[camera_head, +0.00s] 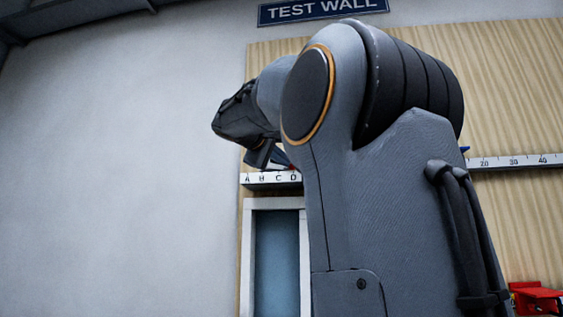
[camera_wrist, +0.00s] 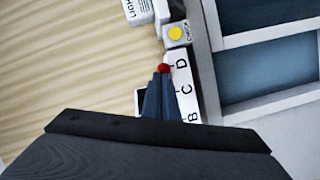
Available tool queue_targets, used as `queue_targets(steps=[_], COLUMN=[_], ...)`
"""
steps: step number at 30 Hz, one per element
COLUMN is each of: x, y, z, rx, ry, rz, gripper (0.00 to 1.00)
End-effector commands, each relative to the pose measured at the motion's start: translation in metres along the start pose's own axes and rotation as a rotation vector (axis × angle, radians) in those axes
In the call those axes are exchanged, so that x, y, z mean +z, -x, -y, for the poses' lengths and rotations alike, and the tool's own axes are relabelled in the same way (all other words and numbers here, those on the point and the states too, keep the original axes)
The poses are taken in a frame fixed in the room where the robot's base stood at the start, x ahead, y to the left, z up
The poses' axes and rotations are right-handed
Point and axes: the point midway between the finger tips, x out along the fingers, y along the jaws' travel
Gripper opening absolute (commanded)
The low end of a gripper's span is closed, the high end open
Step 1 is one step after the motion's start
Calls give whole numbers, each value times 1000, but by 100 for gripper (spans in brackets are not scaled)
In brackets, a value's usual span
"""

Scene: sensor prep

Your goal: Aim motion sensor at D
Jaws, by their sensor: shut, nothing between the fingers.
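A white strip lettered A, B, C, D (camera_head: 261,180) runs along the wall board above a framed panel. It also shows in the wrist view (camera_wrist: 190,102), its letters turned sideways. My gripper (camera_head: 285,160) is in front of the strip near C and D in the head view. In the wrist view my gripper (camera_wrist: 162,78) is shut, its tips close together beside D. A small red ball (camera_wrist: 163,68) shows right at the tips, next to D; I cannot tell whether they touch it. I cannot make out which part is the motion sensor; my fingers and arm hide some of this area.
A white box with a yellow round button (camera_wrist: 176,33) sits just beyond D. A white labelled box (camera_wrist: 137,10) is near it. The framed bluish panel (camera_wrist: 265,75) lies to the right. A numbered ruler (camera_head: 515,161) and a red object (camera_head: 537,298) show at the right.

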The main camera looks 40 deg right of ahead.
Motion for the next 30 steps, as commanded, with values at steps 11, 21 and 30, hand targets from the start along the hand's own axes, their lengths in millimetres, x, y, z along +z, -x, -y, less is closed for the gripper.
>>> queue_targets(steps=[11, 21, 30], x=[-5, -12, 7], y=[5, 52, 102], z=[-1, -8, -16], rx=[0, 4, 2], ry=[0, -5, -2], rz=[-1, 4, 4], gripper=[0, 0, 0])
